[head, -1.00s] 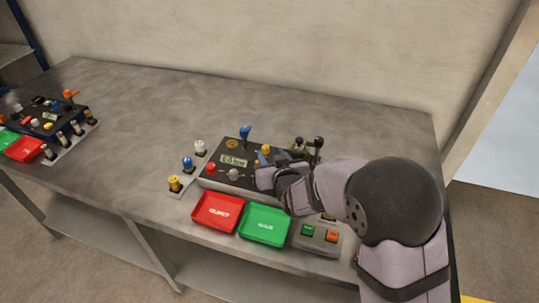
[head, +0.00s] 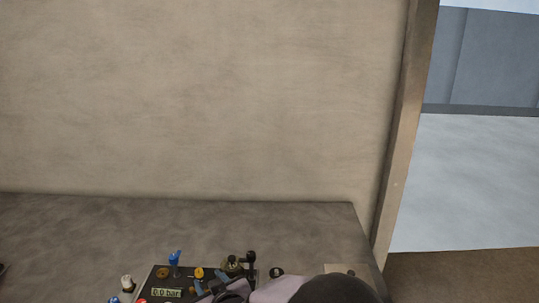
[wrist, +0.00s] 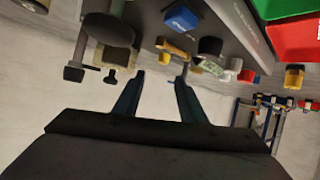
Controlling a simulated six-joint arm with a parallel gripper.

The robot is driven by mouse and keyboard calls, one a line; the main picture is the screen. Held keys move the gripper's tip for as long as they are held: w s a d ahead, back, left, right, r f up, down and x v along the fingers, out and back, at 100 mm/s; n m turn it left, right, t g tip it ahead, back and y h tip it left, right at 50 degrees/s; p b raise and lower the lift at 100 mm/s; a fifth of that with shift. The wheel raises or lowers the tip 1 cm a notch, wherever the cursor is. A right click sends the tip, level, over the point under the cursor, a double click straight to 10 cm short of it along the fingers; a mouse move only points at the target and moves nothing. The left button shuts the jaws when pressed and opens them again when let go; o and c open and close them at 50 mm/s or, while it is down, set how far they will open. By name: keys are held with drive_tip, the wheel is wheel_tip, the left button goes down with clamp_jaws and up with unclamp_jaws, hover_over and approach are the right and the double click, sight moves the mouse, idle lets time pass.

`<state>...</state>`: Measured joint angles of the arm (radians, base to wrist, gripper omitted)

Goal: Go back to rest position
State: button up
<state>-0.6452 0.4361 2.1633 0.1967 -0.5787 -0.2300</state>
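My gripper (wrist: 160,76) shows in the wrist view with its two dark fingers apart and nothing visible between them. It is over or close to a dark control panel (head: 146,293), whose display (head: 167,293) reads 0.0 bar. A yellow handle (wrist: 174,48) lies just beyond the fingertips in the wrist view. In the head view my gripper (head: 208,291) is partly cut off by the bottom edge, so its fingers are hard to make out there. I cannot tell whether the fingers touch any control.
A blue lever (head: 175,258), a yellow knob (head: 199,273) and a black lever (head: 251,258) stand up from the panel. The bench top (head: 90,230) is bare behind and left of it. A wall (head: 200,100) rises behind the bench.

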drive_tip(key=s+d+r+m+g+h+p, duration=0.1)
drive_tip(key=s+d+r+g+h+p, duration=0.2)
drive_tip(key=d, duration=0.4)
drive_tip(key=s+d+m+g+p, duration=0.1)
drive_tip(key=s+d+p, duration=0.25)
drive_tip(key=d, duration=0.35)
drive_tip(key=s+d+r+m+g+h+p, duration=0.1)
drive_tip(key=s+d+r+g+h+p, duration=0.2)
drive_tip(key=d, duration=0.4)
drive_tip(key=s+d+r+m+g+p, duration=0.1)
drive_tip(key=s+d+m+g, duration=0.1)
drive_tip(key=s+d, duration=0.3)
drive_tip(key=s+d+r+m+g+p, duration=0.1)
drive_tip(key=s+d+m+g+p, duration=0.1)
drive_tip(key=s+d, duration=0.4)
drive_tip(key=s, duration=0.4)
drive_tip(key=shift+s, duration=0.3)
